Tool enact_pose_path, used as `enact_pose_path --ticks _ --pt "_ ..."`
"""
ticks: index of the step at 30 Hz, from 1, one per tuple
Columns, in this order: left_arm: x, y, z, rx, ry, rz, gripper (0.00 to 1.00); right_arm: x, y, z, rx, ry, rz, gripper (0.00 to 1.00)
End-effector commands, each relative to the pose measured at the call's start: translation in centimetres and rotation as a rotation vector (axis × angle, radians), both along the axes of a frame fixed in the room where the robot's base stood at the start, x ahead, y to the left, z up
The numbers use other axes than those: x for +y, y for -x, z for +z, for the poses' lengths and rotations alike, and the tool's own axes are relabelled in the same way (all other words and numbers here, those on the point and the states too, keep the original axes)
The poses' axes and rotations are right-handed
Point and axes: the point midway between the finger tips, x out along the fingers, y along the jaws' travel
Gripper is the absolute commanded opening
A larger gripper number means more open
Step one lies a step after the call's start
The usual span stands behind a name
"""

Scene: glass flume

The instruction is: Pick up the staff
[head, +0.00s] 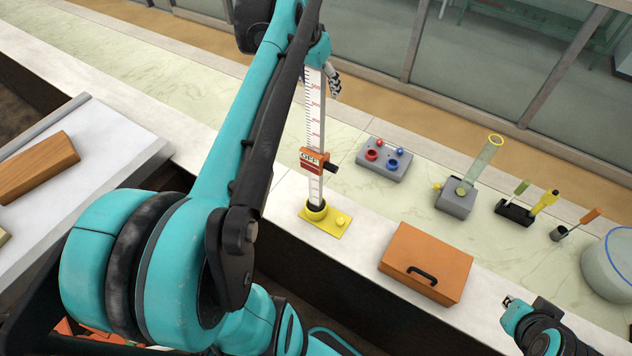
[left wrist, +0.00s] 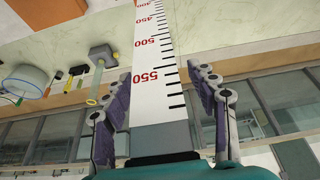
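The staff (head: 316,115) is a tall white graduated rod with red numbers, standing upright in a yellow base (head: 330,222) on the counter. An orange-red slider marked "OFF" (head: 311,161) sits around its lower part. My left gripper (head: 322,75) is at the staff's upper part. In the left wrist view the staff (left wrist: 155,60) runs between the two open fingers of my left gripper (left wrist: 160,112), with gaps beside it. The staff's top is hidden by my arm in the head view. My right gripper (head: 510,306) is low at the right, away from the staff; its opening is unclear.
An orange case (head: 427,262) lies right of the yellow base. A grey box with red and blue knobs (head: 384,159), a grey stand with a clear tube (head: 457,195), a dark tool holder (head: 514,213) and a round tub (head: 610,265) stand further right. Glass panels (head: 480,60) line the back.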

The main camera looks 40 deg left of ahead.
Motion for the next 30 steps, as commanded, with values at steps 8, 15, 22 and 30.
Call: enact_pose_path --ticks 8,15,22,30 --pt "0.0 0.0 0.0 0.000 0.000 0.000 0.00 0.0 0.0 0.0 0.000 0.000 0.000 0.00" --pt "0.0 0.0 0.1 -0.002 0.000 0.001 0.00 0.0 0.0 0.0 0.000 0.000 0.000 0.00" --pt "0.0 0.0 1.4 -0.002 0.000 0.001 0.00 0.0 0.0 1.0 0.000 0.000 0.000 0.00" --pt "0.0 -0.1 6.3 -0.003 0.000 0.001 0.00 0.0 0.0 4.8 0.000 0.000 0.000 0.00"
